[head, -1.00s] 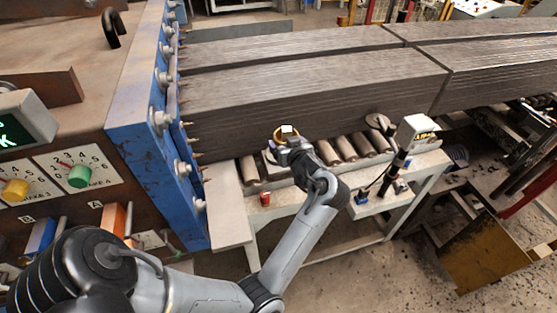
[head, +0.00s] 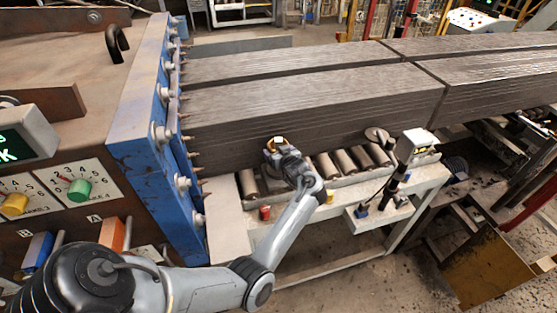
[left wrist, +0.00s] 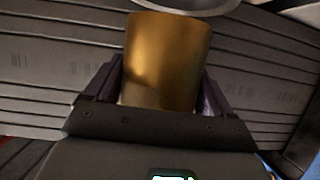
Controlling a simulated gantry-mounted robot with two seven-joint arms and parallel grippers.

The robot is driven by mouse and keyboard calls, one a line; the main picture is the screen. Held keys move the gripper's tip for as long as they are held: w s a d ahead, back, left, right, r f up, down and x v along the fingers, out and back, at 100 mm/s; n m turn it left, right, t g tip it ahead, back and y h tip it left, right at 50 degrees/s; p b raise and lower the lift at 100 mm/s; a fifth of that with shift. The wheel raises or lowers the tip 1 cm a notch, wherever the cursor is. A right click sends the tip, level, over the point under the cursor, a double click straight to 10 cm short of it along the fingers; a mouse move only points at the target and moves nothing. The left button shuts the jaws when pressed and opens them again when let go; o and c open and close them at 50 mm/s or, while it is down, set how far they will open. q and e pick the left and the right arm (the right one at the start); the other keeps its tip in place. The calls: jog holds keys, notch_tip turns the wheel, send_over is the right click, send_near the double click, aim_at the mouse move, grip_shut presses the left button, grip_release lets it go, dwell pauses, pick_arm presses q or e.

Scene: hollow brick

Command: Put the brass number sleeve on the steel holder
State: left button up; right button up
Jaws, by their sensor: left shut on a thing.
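The brass number sleeve (left wrist: 165,60) is a plain golden cylinder between the two dark fingers of my left gripper (left wrist: 160,85) in the left wrist view. My left gripper (head: 277,145) is shut on it. In the head view the sleeve (head: 278,140) is a small brass-coloured patch at the fingertips, over the roller bench in front of the extruded clay. A pale round metal rim (left wrist: 190,4) is cut off at the top of the left wrist view, beyond the sleeve. I cannot tell whether it is the steel holder. My right gripper is not in view.
Long dark clay columns (head: 310,105) lie behind the gripper. The blue spiked frame (head: 150,130) stands to the left. Rollers (head: 345,163), a round disc on a stem (head: 378,135) and a boxed device (head: 415,143) are to the right.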

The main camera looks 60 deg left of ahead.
pick_arm(q)
notch_tip(320, 180, down, 3)
jog(key=shift+r, duration=0.1)
jog(key=shift+f, duration=0.45)
jog(key=shift+f, duration=0.15)
jog(key=o, duration=1.2)
jog(key=shift+f, duration=0.1)
jog(key=shift+o, duration=0.2)
